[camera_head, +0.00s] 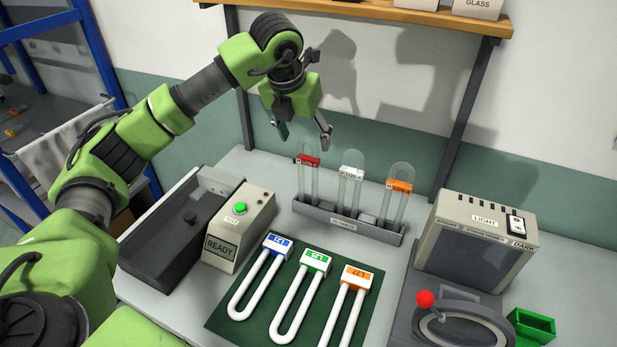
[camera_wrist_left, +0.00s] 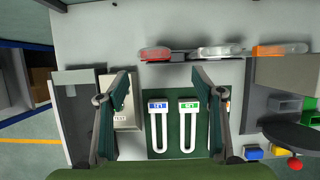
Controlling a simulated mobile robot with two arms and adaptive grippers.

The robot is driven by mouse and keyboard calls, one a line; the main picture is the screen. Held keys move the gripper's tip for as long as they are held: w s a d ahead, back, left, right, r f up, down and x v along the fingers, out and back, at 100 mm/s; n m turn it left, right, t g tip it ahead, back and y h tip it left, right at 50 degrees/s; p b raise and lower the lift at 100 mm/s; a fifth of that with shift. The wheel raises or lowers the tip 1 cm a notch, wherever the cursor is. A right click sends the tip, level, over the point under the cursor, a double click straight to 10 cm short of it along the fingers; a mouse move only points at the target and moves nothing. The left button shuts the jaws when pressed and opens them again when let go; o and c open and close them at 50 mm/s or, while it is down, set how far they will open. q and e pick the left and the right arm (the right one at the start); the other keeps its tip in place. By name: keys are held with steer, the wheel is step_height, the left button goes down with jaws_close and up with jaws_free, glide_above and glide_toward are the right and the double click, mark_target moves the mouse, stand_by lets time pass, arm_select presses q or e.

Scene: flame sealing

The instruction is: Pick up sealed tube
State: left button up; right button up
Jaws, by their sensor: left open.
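Three clear domed tubes stand upright in a grey rack (camera_head: 345,222) near the wall. One has a red label (camera_head: 308,160), one a white label (camera_head: 351,174) and one an orange label (camera_head: 399,186). I cannot tell which of them is sealed. My left gripper (camera_head: 304,136) is open and empty, above and left of the red-labelled tube, apart from it. In the left wrist view its two fingers are spread wide (camera_wrist_left: 161,82). There the red-labelled tube (camera_wrist_left: 155,54) shows beyond the fingertips, with the white-labelled (camera_wrist_left: 220,51) and orange-labelled (camera_wrist_left: 282,50) ones to its right.
A green mat (camera_head: 236,312) holds white U-shaped pieces with blue, green and orange tags. A box marked READY (camera_head: 240,226) and a dark tray (camera_head: 160,235) stand left. A light box (camera_head: 478,240) and a red-knobbed device (camera_head: 425,299) stand right. A wooden shelf (camera_head: 400,12) hangs above.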

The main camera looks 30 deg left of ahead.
mark_target(307, 159)
arm_select(q)
steer(key=p+x, duration=0.2)
steer(key=x, duration=0.4)
steer(key=shift+w+a+f, duration=0.1)
steer(key=shift+w+f, duration=0.05)
steer(key=shift+f, duration=0.15)
steer(key=shift+w+a+f+p, duration=0.1)
steer(key=shift+w+f+p, duration=0.05)
steer(key=shift+f+p, duration=0.3)
steer(key=x, duration=0.1)
steer(key=p+x, duration=0.2)
steer(key=x, duration=0.1)
steer(key=shift+a, duration=0.3)
steer(key=shift+f, duration=0.25)
steer(key=c, duration=1.3)
